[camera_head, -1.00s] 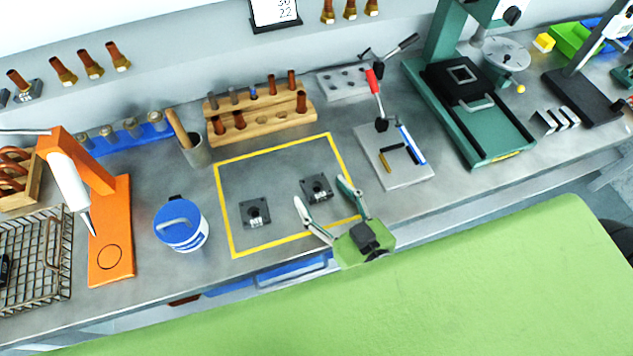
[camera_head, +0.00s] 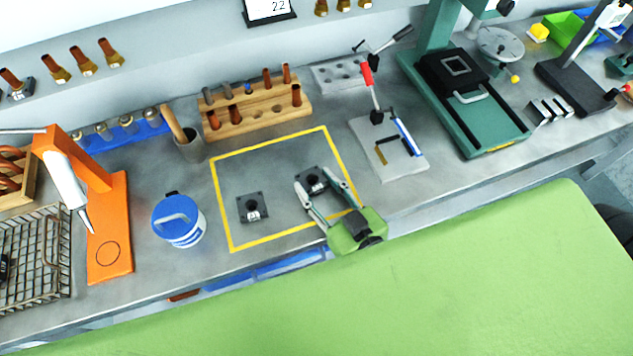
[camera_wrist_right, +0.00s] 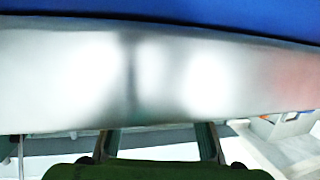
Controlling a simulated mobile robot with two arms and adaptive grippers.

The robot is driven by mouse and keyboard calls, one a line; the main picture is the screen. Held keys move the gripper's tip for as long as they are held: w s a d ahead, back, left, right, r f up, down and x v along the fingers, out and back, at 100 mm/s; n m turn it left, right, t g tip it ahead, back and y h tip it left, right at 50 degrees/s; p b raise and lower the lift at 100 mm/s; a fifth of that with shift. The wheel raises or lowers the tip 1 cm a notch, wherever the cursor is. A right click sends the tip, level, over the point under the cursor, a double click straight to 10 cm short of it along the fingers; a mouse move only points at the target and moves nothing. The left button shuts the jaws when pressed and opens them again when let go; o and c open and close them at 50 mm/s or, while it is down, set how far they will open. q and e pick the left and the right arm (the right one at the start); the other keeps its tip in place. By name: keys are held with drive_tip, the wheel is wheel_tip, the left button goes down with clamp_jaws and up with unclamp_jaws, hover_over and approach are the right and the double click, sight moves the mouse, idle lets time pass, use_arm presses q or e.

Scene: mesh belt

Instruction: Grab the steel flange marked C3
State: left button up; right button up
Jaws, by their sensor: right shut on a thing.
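Two dark square flanges with round hubs lie inside the yellow-outlined area on the grey bench. The left flange (camera_head: 252,207) stands clear, with a small white label too small to read. The right flange (camera_head: 312,178) is between the fingers of my right gripper (camera_head: 313,181), which is shut on it from the front edge of the bench. The flange still appears at bench level, and its marking cannot be read. In the right wrist view, my gripper fingers (camera_wrist_right: 160,140) show at the bottom, but no flange can be made out. My left gripper is not in view.
A blue-lidded tub (camera_head: 178,222) stands left of the yellow outline (camera_head: 229,215). A wooden rack (camera_head: 258,117) is behind it. A toggle-clamp plate (camera_head: 405,165) is to the right. Bare bench lies around the left flange.

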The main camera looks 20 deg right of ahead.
sight(318, 188)
drive_tip(key=shift+r+p, duration=0.55)
drive_tip(key=shift+r, duration=0.15)
wheel_tip(318, 188, up, 2)
drive_tip(key=shift+r+p, duration=0.25)
drive_tip(key=shift+p, duration=1)
drive_tip(key=s+a+r+p, duration=0.2)
drive_tip(key=s+r+p, duration=0.7)
drive_tip(key=s+p, duration=0.2)
drive_tip(key=s, duration=0.2)
drive_tip(key=shift+s, duration=0.4)
